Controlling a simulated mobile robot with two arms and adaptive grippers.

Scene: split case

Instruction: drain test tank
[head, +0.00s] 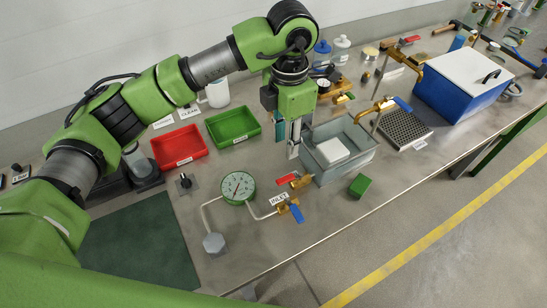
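A grey open-topped tank (368,157) stands on the metal bench, with a white block (331,151) inside it. A brass valve with a red lever (286,179) sits by the tank's near left corner; I cannot tell whether it joins the tank. A blue-handled valve (297,213) is just below it, by an INLET label (279,199) and a pipe to a green-faced gauge (238,187). My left gripper (287,145) points down just left of the tank, above the red-lever valve in the picture. Its finger gap is unclear. My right gripper is out of view.
A red tray (180,147) and a green tray (233,126) lie left of my gripper. A blue-handled tap (378,109) stands at the tank's right, beside a drip grating (404,129). A green block (360,186) lies near the front edge. A blue box (440,96) stands farther right.

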